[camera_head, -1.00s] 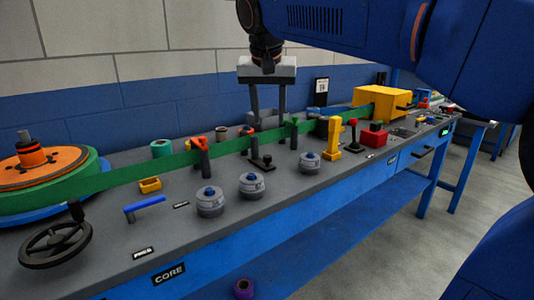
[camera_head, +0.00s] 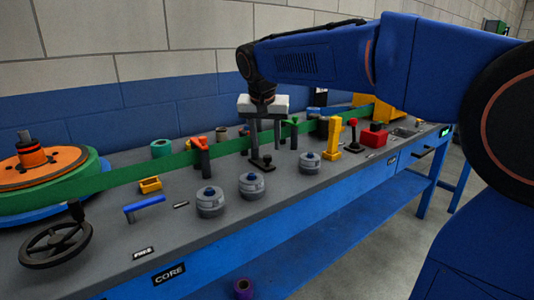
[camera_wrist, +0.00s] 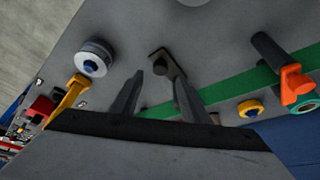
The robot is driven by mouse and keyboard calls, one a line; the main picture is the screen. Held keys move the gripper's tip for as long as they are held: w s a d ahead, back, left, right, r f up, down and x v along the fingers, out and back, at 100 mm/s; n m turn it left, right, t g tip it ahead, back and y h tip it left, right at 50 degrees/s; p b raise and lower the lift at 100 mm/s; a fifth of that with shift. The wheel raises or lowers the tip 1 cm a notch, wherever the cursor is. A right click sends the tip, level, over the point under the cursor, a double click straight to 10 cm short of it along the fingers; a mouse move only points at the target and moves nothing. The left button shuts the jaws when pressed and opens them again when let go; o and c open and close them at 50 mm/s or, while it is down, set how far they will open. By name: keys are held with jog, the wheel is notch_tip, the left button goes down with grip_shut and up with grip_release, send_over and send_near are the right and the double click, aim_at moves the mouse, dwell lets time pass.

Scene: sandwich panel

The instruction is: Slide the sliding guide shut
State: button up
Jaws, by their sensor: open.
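A small black knob on a dark flat base (camera_head: 262,161) stands on the grey bench top, in front of the green strip; I take it to be the sliding guide, but no label confirms it. It also shows in the wrist view (camera_wrist: 167,63), just beyond the fingertips. My gripper (camera_head: 266,149) points down over the bench, close above and behind this knob. In the wrist view my gripper (camera_wrist: 158,80) has its two fingers apart with nothing held between them. Whether a finger touches the knob cannot be told.
The green strip (camera_head: 110,178) runs along the bench from the reel (camera_head: 45,170). An orange-tipped post (camera_head: 203,158) and a green-topped post (camera_head: 293,133) flank my gripper. Grey dials (camera_head: 252,186) and a yellow bracket (camera_head: 333,140) stand nearby.

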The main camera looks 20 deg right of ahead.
aim_at(267, 156)
jog(key=shift+x, duration=2.7)
